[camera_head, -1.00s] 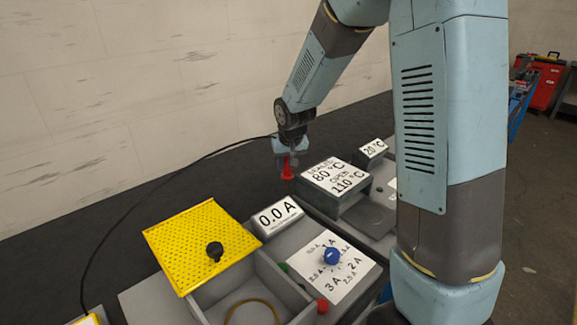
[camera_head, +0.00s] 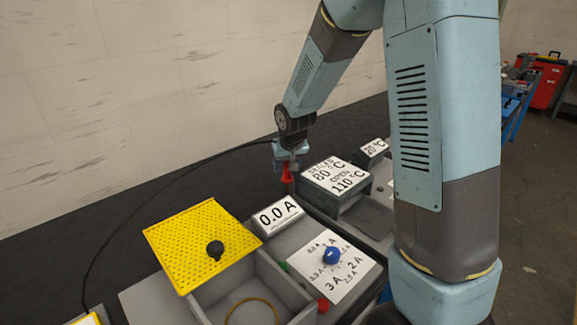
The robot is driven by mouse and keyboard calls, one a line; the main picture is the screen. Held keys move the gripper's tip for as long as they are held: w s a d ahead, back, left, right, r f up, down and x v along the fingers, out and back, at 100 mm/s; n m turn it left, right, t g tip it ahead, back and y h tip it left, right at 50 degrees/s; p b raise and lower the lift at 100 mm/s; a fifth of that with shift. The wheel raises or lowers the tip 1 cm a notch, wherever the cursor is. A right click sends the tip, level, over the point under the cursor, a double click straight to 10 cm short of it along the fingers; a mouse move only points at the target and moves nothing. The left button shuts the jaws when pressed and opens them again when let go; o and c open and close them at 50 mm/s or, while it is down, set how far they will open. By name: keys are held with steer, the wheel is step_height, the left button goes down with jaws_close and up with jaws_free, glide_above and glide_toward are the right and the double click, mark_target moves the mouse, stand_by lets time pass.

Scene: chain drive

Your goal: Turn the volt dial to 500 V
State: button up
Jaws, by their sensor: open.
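No dial marked in volts shows in this view. The one dial in sight is a blue knob (camera_head: 331,256) on a white plate (camera_head: 352,278) marked in amps, with 1 A, 2 A and 3 A readable. My gripper (camera_head: 288,176) is at upper centre, pointing down, with red at its tip. It is above and left of the blue knob in the picture, apart from it, next to the grey box labelled 80 °C and 110 °C. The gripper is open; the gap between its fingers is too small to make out.
A display (camera_head: 277,214) reads 0.0 A. A yellow perforated cover (camera_head: 185,240) with a black knob (camera_head: 215,250) lies beside an open grey bin holding a ring (camera_head: 232,306). A grey box (camera_head: 335,180) and a 20 °C display (camera_head: 373,149) stand behind. A black cable runs along the left.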

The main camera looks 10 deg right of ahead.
steer(key=a+v, duration=0.1)
steer(key=v, duration=1.1)
steer(key=s+d+r, duration=0.3)
steer(key=s+d, duration=0.1)
steer(key=s, duration=0.5)
steer(key=s+d+r+m, duration=0.1)
steer(key=s+d+r, duration=0.2)
steer(key=s, duration=0.5)
steer(key=s+d+r+t, duration=0.1)
steer(key=s+d+r, duration=0.3)
steer(key=s, duration=0.5)
steer(key=shift+s+d+h, duration=0.3)
steer(key=shift+s+d, duration=0.05)
steer(key=shift+d, duration=0.45)
steer(key=shift+r, duration=0.1)
steer(key=shift+o, duration=0.6)
steer(key=shift+c, duration=0.4)
